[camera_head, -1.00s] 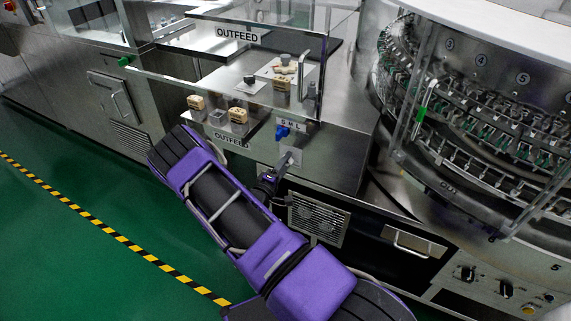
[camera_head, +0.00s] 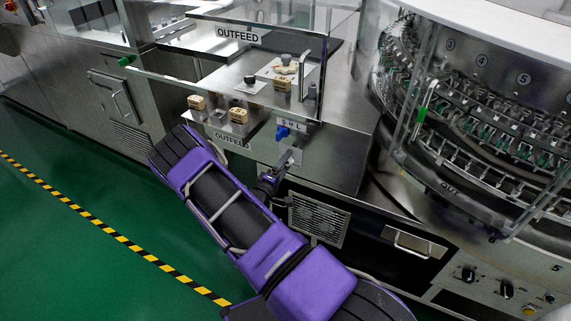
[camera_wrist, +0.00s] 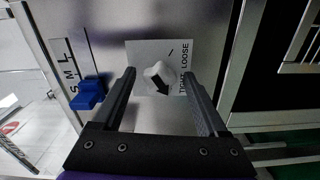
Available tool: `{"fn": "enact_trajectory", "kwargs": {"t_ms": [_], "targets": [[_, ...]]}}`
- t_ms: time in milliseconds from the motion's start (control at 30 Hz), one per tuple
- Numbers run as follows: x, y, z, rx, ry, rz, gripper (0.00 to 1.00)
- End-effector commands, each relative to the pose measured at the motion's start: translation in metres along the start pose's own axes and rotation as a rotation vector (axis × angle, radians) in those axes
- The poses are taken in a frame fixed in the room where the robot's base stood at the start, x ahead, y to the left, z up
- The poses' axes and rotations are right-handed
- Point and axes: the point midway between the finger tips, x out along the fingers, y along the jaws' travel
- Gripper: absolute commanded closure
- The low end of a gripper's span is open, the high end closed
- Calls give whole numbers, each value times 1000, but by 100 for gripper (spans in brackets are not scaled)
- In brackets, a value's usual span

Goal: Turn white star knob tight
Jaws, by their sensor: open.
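The white star knob (camera_wrist: 158,72) sits on a pale square plate (camera_wrist: 146,49) in the wrist view. A black arrow on the knob points down and right, toward the lower word beside it, which looks like TIGHT; LOOSE is above. My gripper (camera_wrist: 159,76) is open. In the head view, my gripper (camera_head: 276,176) is at the front panel below the outfeed. The knob cannot be made out there.
Outfeed controls (camera_head: 238,114) are above. A vent (camera_head: 318,219) is below right. Green floor (camera_head: 70,255) is clear at left.

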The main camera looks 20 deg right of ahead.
Motion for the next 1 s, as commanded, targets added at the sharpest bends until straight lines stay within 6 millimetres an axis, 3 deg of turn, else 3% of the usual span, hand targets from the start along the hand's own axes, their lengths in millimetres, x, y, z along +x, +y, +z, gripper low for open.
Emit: {"fn": "enact_trajectory", "kwargs": {"t_ms": [133,267,700,1000], "targets": [[-7,0,0,-1,1,-1,24],[-26,0,-1,-2,2,-2,24],[-132,0,-1,-1,4,-2,24],[-171,0,0,0,2,-1,24]]}}
